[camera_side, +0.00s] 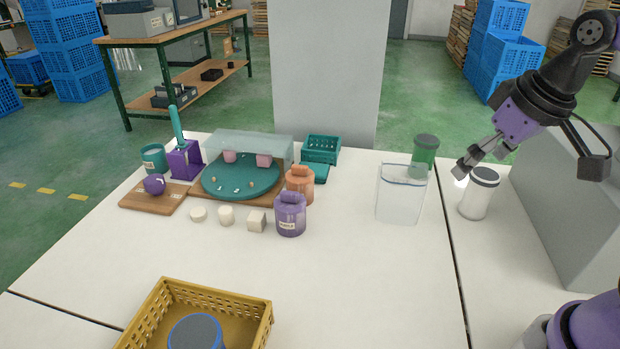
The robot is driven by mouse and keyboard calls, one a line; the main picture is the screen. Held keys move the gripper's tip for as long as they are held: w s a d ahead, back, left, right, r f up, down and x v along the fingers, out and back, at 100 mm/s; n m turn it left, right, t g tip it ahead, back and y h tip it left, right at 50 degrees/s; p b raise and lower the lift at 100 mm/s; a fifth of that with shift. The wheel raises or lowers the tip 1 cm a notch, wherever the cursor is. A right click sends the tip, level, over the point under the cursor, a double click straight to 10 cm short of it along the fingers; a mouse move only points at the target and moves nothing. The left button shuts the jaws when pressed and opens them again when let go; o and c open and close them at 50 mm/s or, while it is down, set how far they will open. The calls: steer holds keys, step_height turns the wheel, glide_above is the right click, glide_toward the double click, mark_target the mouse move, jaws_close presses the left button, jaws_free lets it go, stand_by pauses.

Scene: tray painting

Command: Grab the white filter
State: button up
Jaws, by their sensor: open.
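The white filter (475,199) appears to be the upright white cylinder with a dark grey cap, on the white table at the right. My gripper (464,172) comes in from the upper right, pointing down and to the left. Its fingertips are just above and to the left of the filter's cap in the picture, with nothing held between them. The jaws are open. I cannot tell the exact depth between the fingertips and the filter.
A purple jar (290,215), an orange jar (300,184) and a yellow crate (258,325) are farther left. The table's front middle is clear.

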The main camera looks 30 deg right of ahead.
steer(key=w+d+f+m+g, duration=0.1)
steer(key=w+d+g, duration=0.1)
steer(key=w+d, duration=0.35)
steer(key=m+g, duration=0.1)
steer(key=g, duration=0.1)
glide_above(485, 173)
steer(key=a, duration=0.1)
steer(key=f, duration=0.3)
steer(key=shift+a+f, duration=0.15)
steer(key=shift+a, duration=0.05)
steer(key=shift+d+f+m+y, duration=0.3)
steer(key=shift+d+f, duration=0.45)
steer(key=shift+f, duration=0.05)
step_height(485, 173, down, 4)
steer(key=shift+r, duration=0.1)
step_height(485, 173, down, 6)
steer(key=c, duration=1.1)
